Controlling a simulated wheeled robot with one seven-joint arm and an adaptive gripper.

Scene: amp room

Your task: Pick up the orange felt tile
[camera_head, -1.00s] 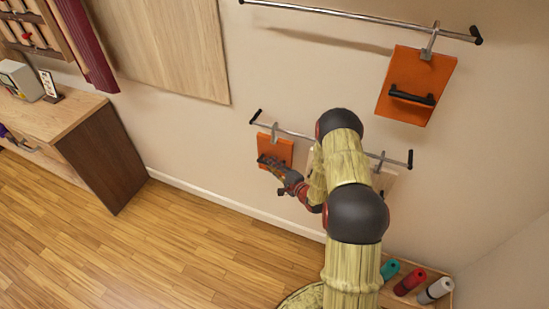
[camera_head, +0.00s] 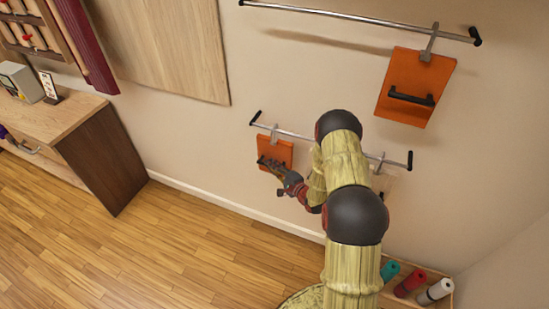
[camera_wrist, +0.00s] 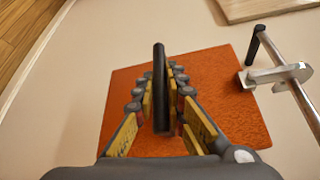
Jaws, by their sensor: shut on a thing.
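An orange felt tile (camera_head: 275,149) hangs by a metal clip from the lower rail on the wall. In the wrist view the tile (camera_wrist: 215,85) fills the middle, with a black bar handle (camera_wrist: 160,70) standing out from its face. My gripper (camera_head: 262,162) is at the tile's lower part in the head view. In the wrist view my gripper (camera_wrist: 162,95) has its fingers on either side of the black handle, closed on it. A second, larger orange tile (camera_head: 416,80) with a black handle hangs from the upper rail at the right.
The lower rail (camera_head: 290,132) and its clip (camera_wrist: 274,76) are close to the tile. The upper rail (camera_head: 360,18) runs above. A wooden cabinet (camera_head: 65,125) stands at the left, and a box with rolled mats (camera_head: 410,283) is at the lower right. The floor between is clear.

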